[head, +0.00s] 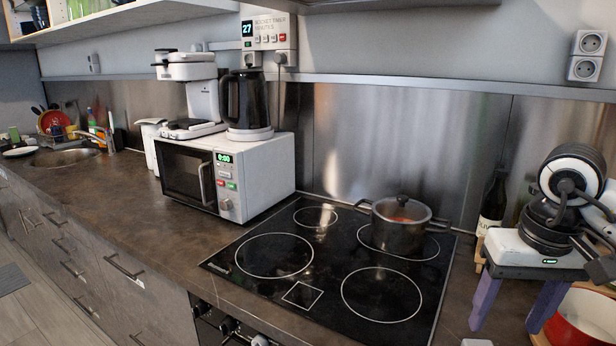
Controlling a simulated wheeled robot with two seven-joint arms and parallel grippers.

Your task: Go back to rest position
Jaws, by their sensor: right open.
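My right arm comes in from the right edge. Its gripper (505,328) points down over the counter at the right, with two purple fingers spread apart and nothing between them. It is to the right of the black cooktop (330,262). My left gripper is out of view. At the top left, a wall cabinet (140,14) shows an open front with dishes inside; its flap is not visible.
A pot (398,235) with a lid stands on the cooktop's back right zone. A dark bottle (492,205) and a red and white bowl (582,318) are close to my right gripper. A microwave (235,185) carries a kettle (246,100) and a white appliance. The sink (65,156) is far left.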

